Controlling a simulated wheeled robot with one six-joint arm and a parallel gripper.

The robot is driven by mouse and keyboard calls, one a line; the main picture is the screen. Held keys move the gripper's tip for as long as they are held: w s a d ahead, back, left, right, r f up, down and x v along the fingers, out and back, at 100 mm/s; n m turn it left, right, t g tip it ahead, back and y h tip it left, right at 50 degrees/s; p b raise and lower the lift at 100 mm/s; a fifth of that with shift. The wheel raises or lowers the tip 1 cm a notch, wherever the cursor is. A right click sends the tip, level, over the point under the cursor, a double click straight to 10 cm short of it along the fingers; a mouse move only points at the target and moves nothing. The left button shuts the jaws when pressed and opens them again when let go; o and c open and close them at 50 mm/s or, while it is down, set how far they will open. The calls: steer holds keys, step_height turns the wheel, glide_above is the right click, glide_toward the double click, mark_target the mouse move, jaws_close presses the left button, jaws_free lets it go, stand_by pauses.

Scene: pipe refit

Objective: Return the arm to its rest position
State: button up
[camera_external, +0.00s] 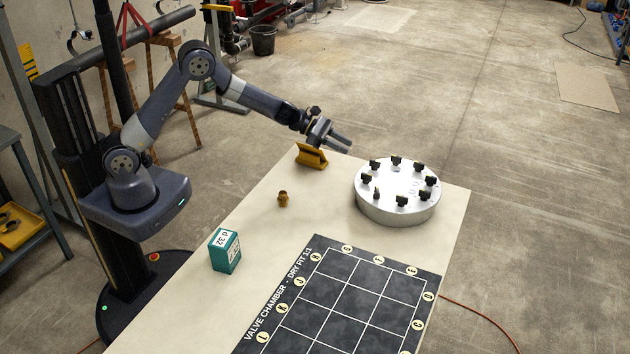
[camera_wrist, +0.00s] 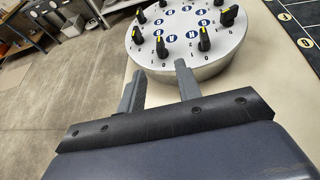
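My gripper (camera_external: 340,141) is at the end of my raised arm, over the far edge of the table, to the left of a round silver dial plate (camera_external: 397,208). In the wrist view, its two fingers (camera_wrist: 158,82) are spread apart with nothing between them. The silver plate with black knobs (camera_wrist: 190,70) lies just beyond the fingertips in that view. My arm reaches out from its column at the left of the external view, bent at a high elbow.
The table (camera_external: 330,203) holds a yellow holder (camera_external: 311,156) below my gripper, a small brass fitting (camera_external: 283,199), a teal box (camera_external: 225,251) and a dark grid mat (camera_external: 345,300). The table's middle left is mostly bare.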

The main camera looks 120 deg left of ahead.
mark_target(371, 160)
steer(key=p+x, duration=0.2)
steer(key=x, duration=0.7)
steer(key=shift+w+a+f, duration=0.1)
